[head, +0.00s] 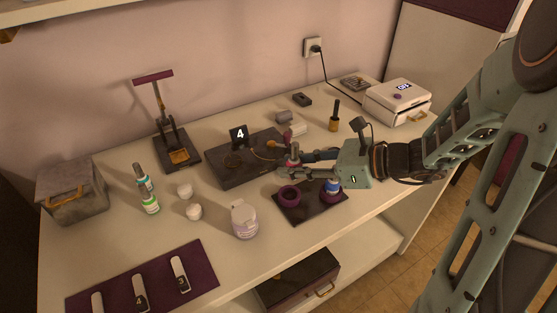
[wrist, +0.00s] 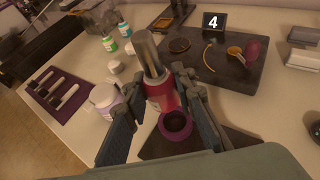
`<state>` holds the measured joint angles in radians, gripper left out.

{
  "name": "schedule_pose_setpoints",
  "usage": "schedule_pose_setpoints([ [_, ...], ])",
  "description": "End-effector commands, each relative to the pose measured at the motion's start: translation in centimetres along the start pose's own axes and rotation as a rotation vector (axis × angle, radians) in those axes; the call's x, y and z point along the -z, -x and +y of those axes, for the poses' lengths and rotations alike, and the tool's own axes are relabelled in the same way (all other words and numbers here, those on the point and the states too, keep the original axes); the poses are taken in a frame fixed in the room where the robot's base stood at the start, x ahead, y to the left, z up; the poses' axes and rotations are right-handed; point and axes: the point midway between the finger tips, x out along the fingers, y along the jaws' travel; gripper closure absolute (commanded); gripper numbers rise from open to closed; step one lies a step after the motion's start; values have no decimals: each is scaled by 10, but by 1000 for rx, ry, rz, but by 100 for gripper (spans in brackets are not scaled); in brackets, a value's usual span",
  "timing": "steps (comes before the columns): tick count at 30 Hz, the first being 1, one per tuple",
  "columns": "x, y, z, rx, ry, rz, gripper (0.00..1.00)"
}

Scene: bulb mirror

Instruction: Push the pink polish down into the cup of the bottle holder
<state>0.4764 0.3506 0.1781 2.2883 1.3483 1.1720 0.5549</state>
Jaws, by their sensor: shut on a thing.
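The pink polish (wrist: 162,96), a pink-red bottle with a long silver cap, is held between the two fingers of my gripper (wrist: 163,100). In the head view the pink polish (head: 293,159) is above and slightly behind the left cup, apart from it, with my gripper (head: 297,168) around it. The bottle holder (head: 311,212) is a dark plate with two purple cups. Its left cup (head: 289,196) looks empty, and the wrist view shows a dark opening in this cup (wrist: 176,125). A blue bottle (head: 332,186) stands in the right cup.
A dark slab (head: 232,176) with a number 4 sign (head: 239,137) lies behind the holder. A lilac-white jar (head: 244,220) stands left of the holder. Green and teal bottles (head: 150,203) stand further left. The tabletop between jar and slab is clear.

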Motion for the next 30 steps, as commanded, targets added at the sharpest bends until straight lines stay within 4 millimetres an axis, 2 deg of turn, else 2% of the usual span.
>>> schedule_pose_setpoints([
  [22,-1,1,0,0,-1,0,100],
  [30,20,-8,0,0,-1,0,100],
])
